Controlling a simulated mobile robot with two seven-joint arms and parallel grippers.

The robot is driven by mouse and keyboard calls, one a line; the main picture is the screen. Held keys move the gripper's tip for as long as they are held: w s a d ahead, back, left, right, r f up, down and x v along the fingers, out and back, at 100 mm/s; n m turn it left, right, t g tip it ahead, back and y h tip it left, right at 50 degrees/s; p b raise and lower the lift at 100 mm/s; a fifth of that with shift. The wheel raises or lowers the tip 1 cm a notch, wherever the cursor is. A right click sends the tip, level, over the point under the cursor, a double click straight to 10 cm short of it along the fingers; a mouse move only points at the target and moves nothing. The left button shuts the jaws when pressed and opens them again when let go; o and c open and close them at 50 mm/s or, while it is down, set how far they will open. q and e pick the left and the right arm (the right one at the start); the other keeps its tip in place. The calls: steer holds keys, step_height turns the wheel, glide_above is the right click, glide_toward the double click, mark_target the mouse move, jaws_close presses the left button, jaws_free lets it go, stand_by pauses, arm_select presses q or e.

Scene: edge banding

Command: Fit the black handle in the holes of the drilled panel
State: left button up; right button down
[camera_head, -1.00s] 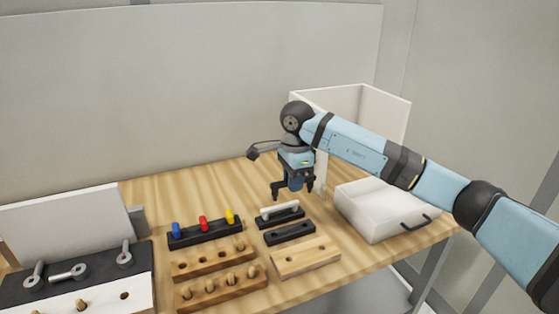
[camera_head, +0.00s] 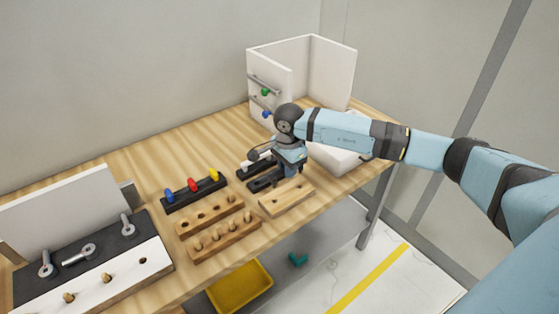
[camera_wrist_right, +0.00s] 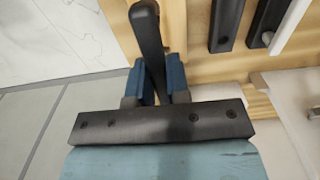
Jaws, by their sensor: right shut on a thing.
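The black handle (camera_wrist_right: 147,38) is held upright between the two blue fingers of my right gripper (camera_wrist_right: 158,82) in the right wrist view. In the head view my right gripper (camera_head: 290,168) is over the black holders, and the handle is hard to make out there. The drilled panel (camera_head: 287,199), a light wooden block with holes, lies at the table's front edge, just in front of the gripper. In the wrist view wood shows beside and behind the handle; whether the handle touches it I cannot tell. My left gripper is out of view.
Wooden peg blocks (camera_head: 222,237) and a black rack with coloured pegs (camera_head: 194,192) stand left. A white box (camera_head: 340,155) is behind right. A yellow tray (camera_head: 239,288) sits below.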

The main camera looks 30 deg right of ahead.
mark_target(287, 194)
steer(key=shift+f+b, duration=0.5)
steer(key=shift+f, duration=0.85)
steer(key=shift+f+b, duration=0.5)
steer(key=shift+f, duration=0.35)
steer(key=shift+f+b, duration=0.4)
steer(key=shift+f+b, duration=0.25)
steer(key=shift+b, duration=0.3)
steer(key=shift+f+b, duration=0.75)
steer(key=shift+f, duration=0.05)
stand_by(0.4)
steer(key=c, duration=1)
jaws_free()
steer(key=shift+r, duration=0.1)
